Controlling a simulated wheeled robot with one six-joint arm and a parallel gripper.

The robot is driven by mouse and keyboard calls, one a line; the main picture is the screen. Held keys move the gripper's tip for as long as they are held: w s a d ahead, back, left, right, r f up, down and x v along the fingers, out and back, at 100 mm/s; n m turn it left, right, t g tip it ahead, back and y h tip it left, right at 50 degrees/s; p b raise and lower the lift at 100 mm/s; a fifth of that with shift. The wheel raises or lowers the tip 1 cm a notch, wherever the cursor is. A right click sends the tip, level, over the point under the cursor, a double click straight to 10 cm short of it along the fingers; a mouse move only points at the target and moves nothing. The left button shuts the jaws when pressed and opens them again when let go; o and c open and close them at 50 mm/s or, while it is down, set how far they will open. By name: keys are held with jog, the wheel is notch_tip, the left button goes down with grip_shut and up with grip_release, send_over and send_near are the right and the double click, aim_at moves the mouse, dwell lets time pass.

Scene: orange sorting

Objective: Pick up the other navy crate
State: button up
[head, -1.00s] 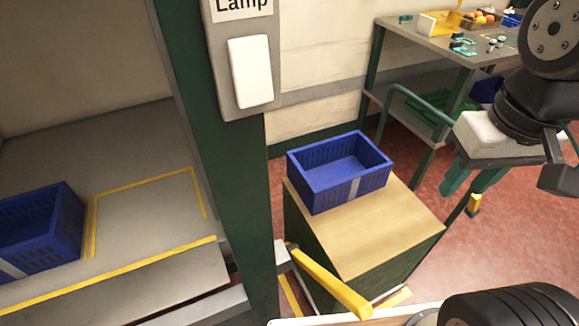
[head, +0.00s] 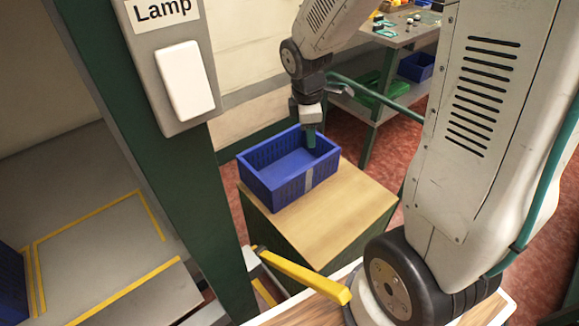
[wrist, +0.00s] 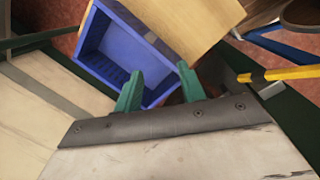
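An empty navy crate (head: 272,190) stands upright on the wooden top of a green cabinet (head: 335,215). My gripper (head: 310,140) hangs over the crate's back right side, pointing down. In the wrist view, its two teal fingers (wrist: 158,70) are spread apart and the crate (wrist: 92,70) lies below them. The crate's near rim passes beneath the fingers; I cannot tell whether they touch it. A second navy crate (head: 10,285) is cut off at the left edge of the head view, on a grey surface beside a yellow outline.
A green post with a lamp switch (head: 185,80) stands left of the cabinet. A yellow bar (head: 300,275) juts out in front. A back table (head: 400,35) holds small items, with another blue crate (head: 415,67) beneath. The outlined grey area (head: 105,250) is bare.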

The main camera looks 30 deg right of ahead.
aim_at(308, 176)
jog(key=w+d+f+n, duration=0.1)
jog(key=f+n, duration=0.1)
jog(key=f, duration=0.3)
jog(key=w+d+f+n, duration=0.1)
jog(key=w+f+n, duration=0.1)
jog(key=f, duration=0.3)
jog(key=w+d+f+n, duration=0.1)
jog(key=w+f+n, duration=0.1)
jog(key=f, duration=0.3)
jog(key=shift+n, duration=0.7)
jog(key=f, duration=0.6)
jog(key=d+f, duration=0.1)
jog(key=f, duration=0.2)
grip_shut()
